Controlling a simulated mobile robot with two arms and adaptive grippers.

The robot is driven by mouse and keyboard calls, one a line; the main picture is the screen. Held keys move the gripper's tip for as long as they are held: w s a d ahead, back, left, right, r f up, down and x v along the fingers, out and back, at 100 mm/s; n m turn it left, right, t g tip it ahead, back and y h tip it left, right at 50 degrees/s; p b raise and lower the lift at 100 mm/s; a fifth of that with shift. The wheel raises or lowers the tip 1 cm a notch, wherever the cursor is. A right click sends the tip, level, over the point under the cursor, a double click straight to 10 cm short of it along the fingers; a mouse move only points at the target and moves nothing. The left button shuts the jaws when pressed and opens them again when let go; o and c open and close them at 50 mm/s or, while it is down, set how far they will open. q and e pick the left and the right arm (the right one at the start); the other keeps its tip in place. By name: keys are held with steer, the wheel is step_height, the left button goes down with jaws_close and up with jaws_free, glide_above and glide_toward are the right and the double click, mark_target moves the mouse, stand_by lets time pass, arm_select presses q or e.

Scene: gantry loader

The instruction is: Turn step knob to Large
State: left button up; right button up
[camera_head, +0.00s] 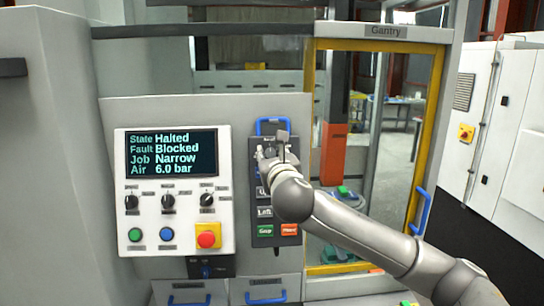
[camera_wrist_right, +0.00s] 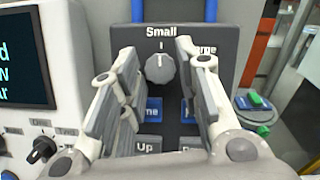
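The step knob (camera_wrist_right: 160,70) is a round grey knob on a dark hand panel (camera_wrist_right: 226,45), with the label Small above it and a partly covered label ending in "arge" to its upper right. Its pointer looks to face up towards Small. My right gripper (camera_wrist_right: 157,50) is open, with one finger on each side of the knob and a gap showing between them and it. In the head view, my right gripper (camera_head: 272,155) is in front of the upper part of the panel and hides the knob there. My left gripper is not in view.
Left of the hand panel is a white control box (camera_head: 180,240) with a screen reading Halted, Blocked, Narrow, 6.0 bar, several black knobs and a red stop button (camera_head: 208,236). A yellow-framed door (camera_head: 432,130) with a blue handle stands on the right, behind my right arm.

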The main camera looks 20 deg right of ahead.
steer(key=c, duration=0.5)
steer(key=shift+m, duration=0.5)
steer(key=m+h, duration=0.1)
steer(key=m, duration=0.2)
steer(key=shift+a+h, duration=0.15)
steer(key=shift+h, duration=0.25)
steer(key=shift+r+m+g+h, duration=0.1)
steer(key=shift+m+g+h, duration=0.3)
steer(key=shift+m, duration=0.8)
steer(key=shift+m+g+h, duration=0.3)
steer(key=shift+m+h, duration=0.1)
steer(key=shift+m, duration=0.8)
